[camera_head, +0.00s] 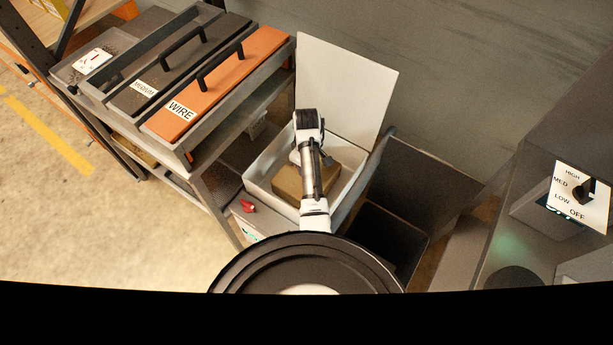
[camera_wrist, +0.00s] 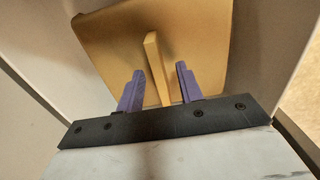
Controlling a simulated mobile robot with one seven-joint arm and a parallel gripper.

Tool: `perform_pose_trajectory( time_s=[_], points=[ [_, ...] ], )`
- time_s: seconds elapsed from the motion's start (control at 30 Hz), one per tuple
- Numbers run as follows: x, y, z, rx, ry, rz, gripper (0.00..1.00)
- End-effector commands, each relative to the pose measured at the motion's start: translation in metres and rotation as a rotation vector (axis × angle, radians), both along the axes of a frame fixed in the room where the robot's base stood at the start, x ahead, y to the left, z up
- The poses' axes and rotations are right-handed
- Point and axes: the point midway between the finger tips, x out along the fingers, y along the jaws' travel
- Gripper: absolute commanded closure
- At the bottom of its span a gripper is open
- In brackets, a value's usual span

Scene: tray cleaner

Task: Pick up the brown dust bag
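The brown dust bag (camera_head: 287,183) sits inside an open white box in the head view, partly hidden by my arm. In the wrist view the bag (camera_wrist: 205,40) is a tan block with a thin upright tab (camera_wrist: 153,58) in the middle of its near face. My gripper (camera_wrist: 160,71) has two purple fingers, spread apart, one on each side of the tab. Gaps show between the tab and both fingers. In the head view the fingers are hidden behind my arm.
The white box (camera_head: 352,193) has walls close around the bag, and its lid (camera_head: 343,88) stands raised behind. A dark open bin (camera_head: 385,244) is to the right. A shelf with an orange WIRE tray cover (camera_head: 222,82) is left. A red switch (camera_head: 247,206) is at the box's left.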

Motion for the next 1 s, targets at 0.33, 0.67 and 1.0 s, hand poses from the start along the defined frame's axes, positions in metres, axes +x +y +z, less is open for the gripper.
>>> perform_pose_trajectory(
  time_s=[0.33, 0.67, 1.0],
  points=[
    [-0.0001, 0.0003, -0.0129, 0.000, -0.001, 0.001, 0.64],
    [0.0000, 0.0004, -0.0125, 0.000, -0.001, 0.001, 1.00],
    [0.0000, 0.0004, -0.0124, 0.000, -0.001, 0.001, 1.00]
  ],
)
